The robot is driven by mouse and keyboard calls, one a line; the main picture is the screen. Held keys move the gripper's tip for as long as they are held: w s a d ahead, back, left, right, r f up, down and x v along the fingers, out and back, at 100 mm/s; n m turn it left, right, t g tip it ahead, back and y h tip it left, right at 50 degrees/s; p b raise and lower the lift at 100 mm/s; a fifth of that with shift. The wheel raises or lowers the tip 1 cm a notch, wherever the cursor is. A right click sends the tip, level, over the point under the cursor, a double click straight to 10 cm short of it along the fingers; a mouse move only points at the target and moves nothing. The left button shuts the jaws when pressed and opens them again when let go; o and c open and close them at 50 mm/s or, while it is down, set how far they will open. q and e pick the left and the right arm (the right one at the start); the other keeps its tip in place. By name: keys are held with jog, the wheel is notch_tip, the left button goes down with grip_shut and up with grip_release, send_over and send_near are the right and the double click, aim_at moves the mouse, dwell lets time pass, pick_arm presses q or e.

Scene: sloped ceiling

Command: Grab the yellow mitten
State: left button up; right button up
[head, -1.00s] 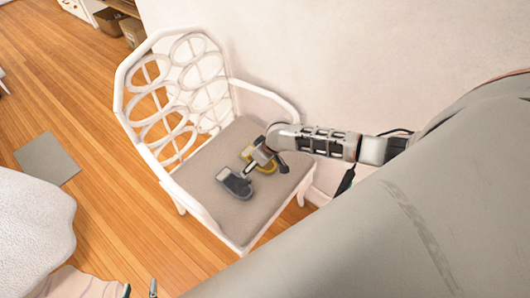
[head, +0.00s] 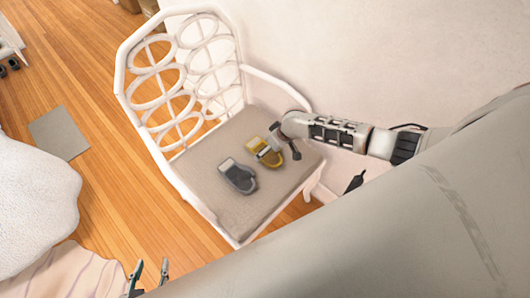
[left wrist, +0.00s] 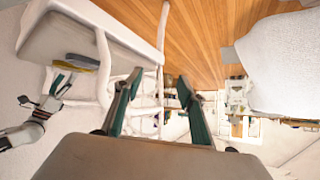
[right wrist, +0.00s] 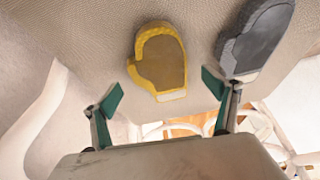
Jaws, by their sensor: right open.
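The yellow mitten (head: 265,151) lies on the chair seat (head: 222,203), beside a dark grey mitten (head: 238,177). My right gripper (right wrist: 160,92) is open and empty. In the right wrist view the yellow mitten (right wrist: 160,62), with a brownish middle, lies ahead of and between its fingertips, with the grey mitten (right wrist: 257,40) beyond the right finger. In the head view the right gripper partly covers the yellow mitten's right side. My left gripper (head: 151,268) is open and empty at the bottom left, away from the chair; its spread fingers also show in the left wrist view (left wrist: 158,85).
The white chair has a ringed backrest (head: 180,75) and an armrest (head: 280,88) close to my right arm. The wall is behind it. A white fluffy piece (head: 35,210) stands at the left. Wooden floor with a grey mat (head: 59,133) is open between.

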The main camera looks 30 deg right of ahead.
jog(key=b+x, duration=0.1)
jog(key=x, duration=0.2)
jog(key=shift+d, duration=0.1)
jog(key=c, duration=1.2)
jog(key=shift+r, duration=0.1)
